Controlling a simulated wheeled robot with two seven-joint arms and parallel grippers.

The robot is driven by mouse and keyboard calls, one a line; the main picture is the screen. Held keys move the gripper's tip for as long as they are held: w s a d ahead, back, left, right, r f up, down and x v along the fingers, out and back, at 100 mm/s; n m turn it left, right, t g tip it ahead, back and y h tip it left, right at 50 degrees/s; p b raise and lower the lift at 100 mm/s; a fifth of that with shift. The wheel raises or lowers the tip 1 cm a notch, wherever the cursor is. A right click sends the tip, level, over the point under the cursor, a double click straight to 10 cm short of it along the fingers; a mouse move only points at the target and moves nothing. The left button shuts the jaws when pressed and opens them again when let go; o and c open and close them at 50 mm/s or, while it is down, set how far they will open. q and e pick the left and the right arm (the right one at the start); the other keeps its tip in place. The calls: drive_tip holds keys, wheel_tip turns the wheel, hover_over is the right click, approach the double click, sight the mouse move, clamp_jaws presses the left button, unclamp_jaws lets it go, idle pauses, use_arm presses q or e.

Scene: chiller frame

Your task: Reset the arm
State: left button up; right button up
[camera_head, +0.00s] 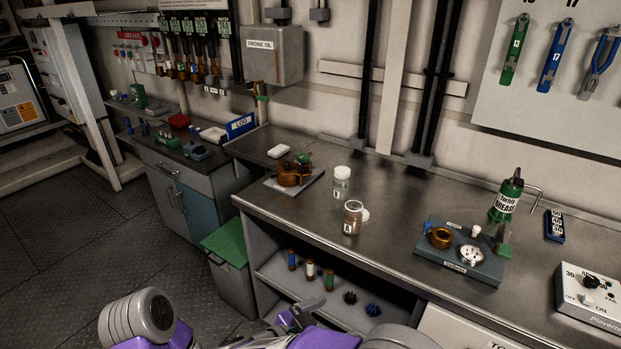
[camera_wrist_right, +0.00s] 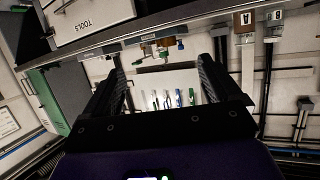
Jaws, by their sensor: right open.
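My right gripper (camera_head: 299,314) shows at the bottom edge of the head view, low in front of the workbench and partly cut off by the frame. In the right wrist view its two dark fingers (camera_wrist_right: 162,62) stand wide apart with nothing between them. Purple and grey parts of my arms show along the bottom of the head view. My left gripper cannot be made out in either view.
The metal workbench (camera_head: 390,230) holds a copper-coloured pump (camera_head: 293,172), jars (camera_head: 353,217), a blue-grey fixture block (camera_head: 480,270), a green grease bottle (camera_head: 507,197) and a control box (camera_head: 592,298). A shelf with bottles lies beneath. A grey bin with a green lid (camera_head: 228,243) stands left; floor beyond is clear.

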drive_tip(key=w+d+f+n+t+y, duration=0.2)
drive_tip(key=w+d+f+n+y, duration=0.15)
drive_tip(key=w+f, duration=0.6)
drive_tip(key=d+f+n+g+y, duration=0.25)
drive_tip(key=f+y, duration=0.25)
drive_tip(key=f, duration=0.7)
drive_tip(key=s+f+n+g+y, duration=0.1)
drive_tip(key=s+f+g+y, duration=0.2)
drive_tip(key=s+f, duration=0.3)
drive_tip(key=s+f+n+g+y+p, duration=0.1)
drive_tip(key=s+f+g+y, duration=0.3)
drive_tip(key=s, duration=0.9)
wheel_tip(320, 180, down, 3)
drive_tip(key=shift+s+r+g, duration=0.1)
drive_tip(key=shift+s+g, duration=0.25)
drive_tip(key=shift+s, duration=0.05)
